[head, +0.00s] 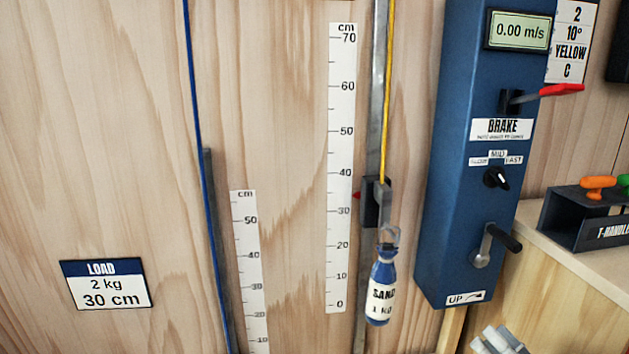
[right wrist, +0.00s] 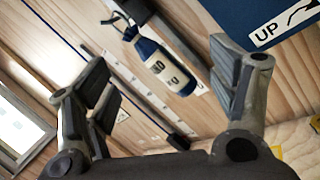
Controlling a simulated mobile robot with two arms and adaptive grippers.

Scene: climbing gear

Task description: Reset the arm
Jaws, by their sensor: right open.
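My right gripper (head: 497,341) shows at the bottom edge of the head view, below the blue brake box (head: 462,150). In the right wrist view my right gripper (right wrist: 163,68) is open, its fingers wide apart with nothing held between them. A blue and white sand bottle (head: 381,290) marked 1 kg hangs from a dark carriage on the metal rail. It also shows beyond the fingers in the right wrist view (right wrist: 160,66), apart from them. My left gripper is in neither view.
The brake box carries a red lever (head: 560,90), a black knob (head: 497,178) and a crank (head: 494,243). A yellow cord (head: 387,90) runs down to the carriage. A T-handle rack (head: 590,215) stands on a wooden ledge at right. A load sign (head: 106,285) is at left.

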